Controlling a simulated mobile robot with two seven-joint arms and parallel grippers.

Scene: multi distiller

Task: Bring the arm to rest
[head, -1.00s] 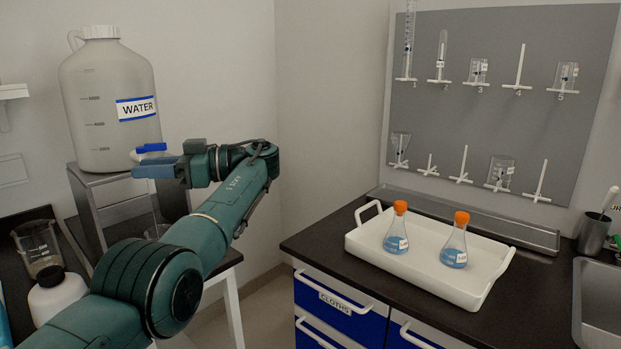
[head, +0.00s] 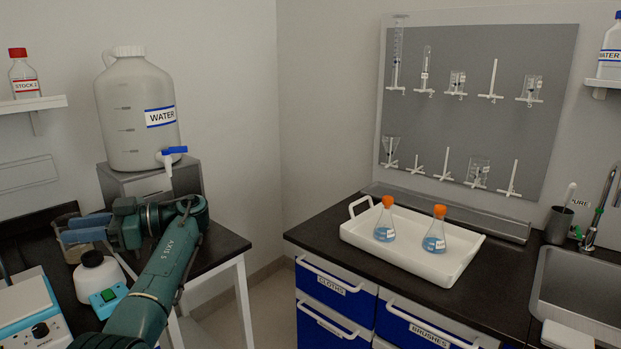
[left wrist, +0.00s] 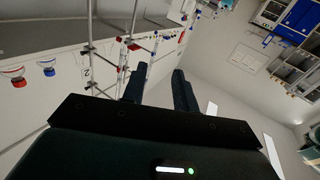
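My left arm comes in from the bottom left. Its gripper (head: 64,230) points left, over the left bench, below and to the left of the water jug (head: 138,112). In the left wrist view the two dark fingers (left wrist: 158,82) stand apart with nothing between them. The jug stands on a grey metal stand (head: 150,180), and its blue-handled tap (head: 172,156) is clear of the gripper. A beaker partly shows behind the fingers. My right gripper is in neither view.
A white bottle (head: 100,275) and a device with a black knob (head: 30,310) stand close below the left gripper. A white tray (head: 455,268) with two orange-stoppered flasks is on the right bench, beside a sink (head: 580,285). Floor shows between the benches.

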